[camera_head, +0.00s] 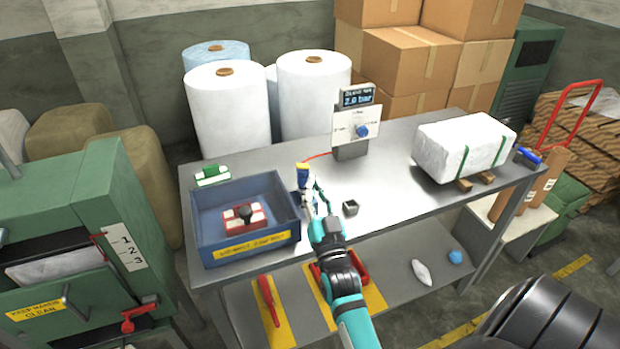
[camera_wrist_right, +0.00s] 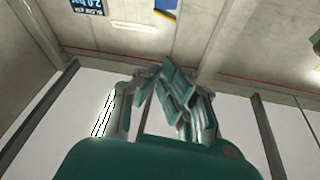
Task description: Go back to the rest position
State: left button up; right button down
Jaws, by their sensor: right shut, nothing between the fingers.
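My right arm reaches in from the bottom of the head view over the front of the grey metal table (camera_head: 385,185). Its teal and grey gripper (camera_head: 310,193) is just right of the blue tray (camera_head: 243,215). In the wrist view, the gripper's teal fingers (camera_wrist_right: 172,88) are drawn together, with no object visible between them. My left gripper is not in view.
The tray holds a red and white block with a dark knob (camera_head: 244,216). A gauge stand (camera_head: 356,130) and a strapped white bale (camera_head: 462,147) stand farther back. A green machine (camera_head: 75,245) is at left.

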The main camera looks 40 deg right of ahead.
jog(key=shift+s+a, duration=0.15)
jog(key=shift+s, duration=0.25)
jog(key=shift+w+f, duration=0.1)
